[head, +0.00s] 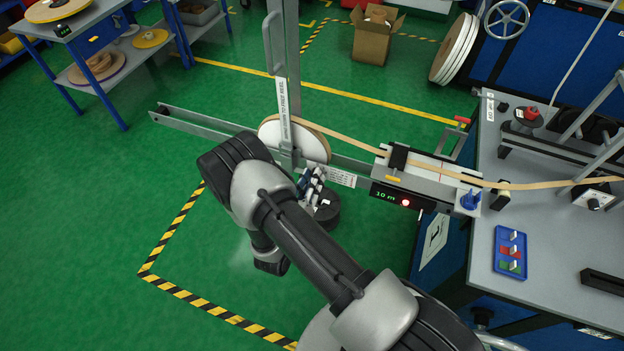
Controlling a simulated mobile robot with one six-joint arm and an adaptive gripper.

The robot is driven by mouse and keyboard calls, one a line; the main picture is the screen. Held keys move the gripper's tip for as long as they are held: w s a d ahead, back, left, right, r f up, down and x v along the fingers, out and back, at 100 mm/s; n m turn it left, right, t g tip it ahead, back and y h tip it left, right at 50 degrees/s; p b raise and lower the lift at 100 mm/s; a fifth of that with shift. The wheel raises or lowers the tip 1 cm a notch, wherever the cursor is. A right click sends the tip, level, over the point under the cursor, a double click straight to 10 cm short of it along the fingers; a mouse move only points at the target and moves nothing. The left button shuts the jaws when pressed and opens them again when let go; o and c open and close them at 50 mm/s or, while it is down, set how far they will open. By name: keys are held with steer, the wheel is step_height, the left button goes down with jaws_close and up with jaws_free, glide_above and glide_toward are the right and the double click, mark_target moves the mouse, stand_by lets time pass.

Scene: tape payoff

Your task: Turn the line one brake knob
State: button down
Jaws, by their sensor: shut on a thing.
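My gripper (312,184) is low in the middle of the head view, beside the near face of the white tape reel (312,146). Its fingers are small here and partly covered by my arm. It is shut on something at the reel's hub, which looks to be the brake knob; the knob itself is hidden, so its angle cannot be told. The reel hangs on a grey upright post (292,85) with a lettered label. Tan tape (345,137) runs from the reel to the right.
A long grey rail (205,122) crosses behind my arm. A counter box (388,195) reads 10 m with a red light.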

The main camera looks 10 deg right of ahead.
steer(key=shift+n, duration=2.2)
steer(key=c, duration=1.4)
jaws_free()
steer(key=shift+o, duration=0.2)
steer(key=v, duration=1.2)
